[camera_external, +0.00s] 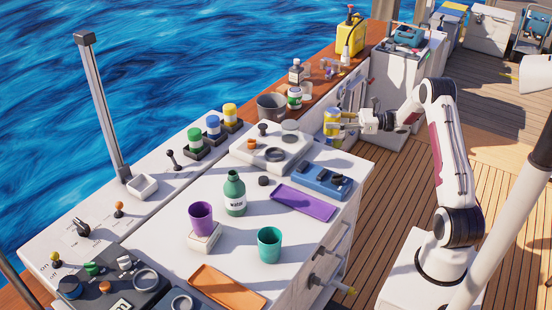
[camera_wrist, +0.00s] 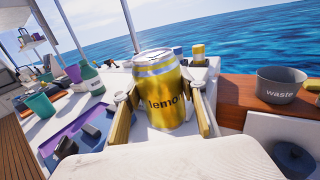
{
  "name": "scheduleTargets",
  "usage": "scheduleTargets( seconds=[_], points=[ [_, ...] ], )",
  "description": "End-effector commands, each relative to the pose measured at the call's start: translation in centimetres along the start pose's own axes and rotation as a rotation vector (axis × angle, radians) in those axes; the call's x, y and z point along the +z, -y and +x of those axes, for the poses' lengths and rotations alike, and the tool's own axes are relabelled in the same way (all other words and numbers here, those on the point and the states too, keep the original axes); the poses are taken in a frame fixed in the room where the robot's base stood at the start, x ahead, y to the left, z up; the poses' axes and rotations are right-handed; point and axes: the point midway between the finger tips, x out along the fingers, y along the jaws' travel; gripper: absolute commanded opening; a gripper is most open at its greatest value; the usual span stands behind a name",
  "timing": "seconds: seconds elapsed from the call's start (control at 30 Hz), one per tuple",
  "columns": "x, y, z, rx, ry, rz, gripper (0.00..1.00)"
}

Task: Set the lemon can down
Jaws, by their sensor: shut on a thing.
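The lemon can (camera_wrist: 163,92) is yellow with a silver top and the word "lemon" on its side. My gripper (camera_wrist: 163,115) is shut on it, with one finger on each side in the wrist view. In the external view the can (camera_external: 331,122) is at the tip of my gripper (camera_external: 342,124), near the far right end of the white counter (camera_external: 150,244). The can looks roughly upright. I cannot tell from these views whether its base touches anything.
A grey waste bucket (camera_external: 271,106) stands left of the can. A white block with round recesses (camera_external: 272,150) and a blue tray (camera_external: 320,180) lie nearby. A purple tray (camera_external: 303,203), a green bottle (camera_external: 234,193), a purple cup (camera_external: 200,219) and a teal cup (camera_external: 269,244) stand further along.

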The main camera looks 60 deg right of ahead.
Motion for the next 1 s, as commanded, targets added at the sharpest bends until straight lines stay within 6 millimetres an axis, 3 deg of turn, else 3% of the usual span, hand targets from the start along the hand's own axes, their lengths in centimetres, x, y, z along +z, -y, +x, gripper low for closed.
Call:
scheduleTargets(
  seconds=[0.27, 0.5, 0.73, 1.0],
  points=[
    [-0.2, 4.4, -0.9, -0.237, 0.001, 0.000, 0.10],
    [1.5, 7.4, -2.5, -0.433, 0.001, -0.001, 0.10],
    [4.0, 9.1, -4.5, -0.609, 0.003, -0.002, 0.10],
    [7.2, 9.7, -7.3, -0.794, 0.003, -0.001, 0.10]
  ],
)
